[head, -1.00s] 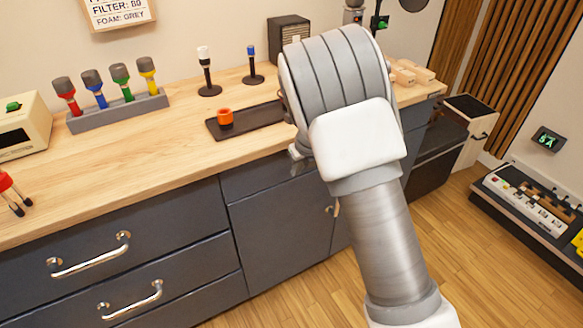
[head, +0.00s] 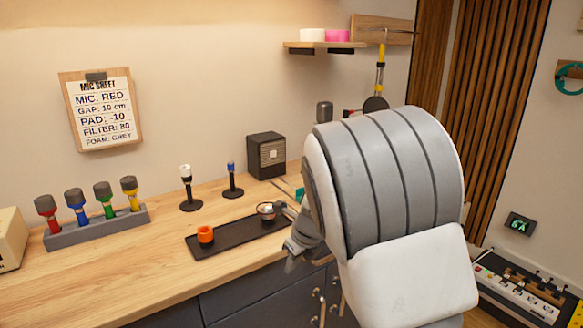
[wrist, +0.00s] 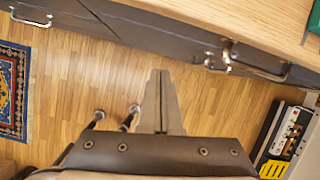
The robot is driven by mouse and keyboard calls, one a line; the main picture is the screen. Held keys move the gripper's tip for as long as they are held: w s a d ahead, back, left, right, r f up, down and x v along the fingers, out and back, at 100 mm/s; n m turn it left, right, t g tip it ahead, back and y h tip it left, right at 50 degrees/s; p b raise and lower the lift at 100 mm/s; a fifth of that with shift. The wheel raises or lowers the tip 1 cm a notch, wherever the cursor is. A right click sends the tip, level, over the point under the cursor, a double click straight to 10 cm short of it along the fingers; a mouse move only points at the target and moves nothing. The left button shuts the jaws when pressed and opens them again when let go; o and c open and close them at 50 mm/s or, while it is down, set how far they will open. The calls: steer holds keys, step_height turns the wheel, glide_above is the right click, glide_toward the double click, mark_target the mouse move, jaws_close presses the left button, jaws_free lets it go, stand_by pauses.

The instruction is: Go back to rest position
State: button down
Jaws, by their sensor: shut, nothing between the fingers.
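My gripper (wrist: 160,78) shows in the wrist view with its two fingers together and nothing between them. It points out over the wooden floor (wrist: 90,75), in front of the dark cabinet drawers (wrist: 150,28). In the head view my grey and white arm fills the lower right and hides part of the counter (head: 120,280). The fingertips cannot be made out clearly there.
Drawer handles (wrist: 255,68) stick out near my gripper. A patterned rug (wrist: 14,90) lies on the floor.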

steer(key=s+d+r+n+p, duration=0.2)
steer(key=s+d+r+n, duration=0.3)
steer(key=s+r+n, duration=0.5)
steer(key=s+d+r+n+h+p, duration=0.1)
steer(key=s+d+r+n, duration=0.2)
steer(key=s+r+n, duration=0.1)
steer(key=s+d+r+n+t+h+p, duration=0.1)
steer(key=s+d+r+n+p, duration=0.1)
steer(key=s+n, duration=0.5)
steer(key=s+d+r+n+t+p, duration=0.1)
steer(key=s+d+r+n+p, duration=0.1)
steer(key=s+d+r+n, duration=0.2)
steer(key=s+r+n, duration=0.2)
steer(key=s, duration=0.2)
steer(key=shift+d+h, duration=0.15)
steer(key=shift+h, duration=0.25)
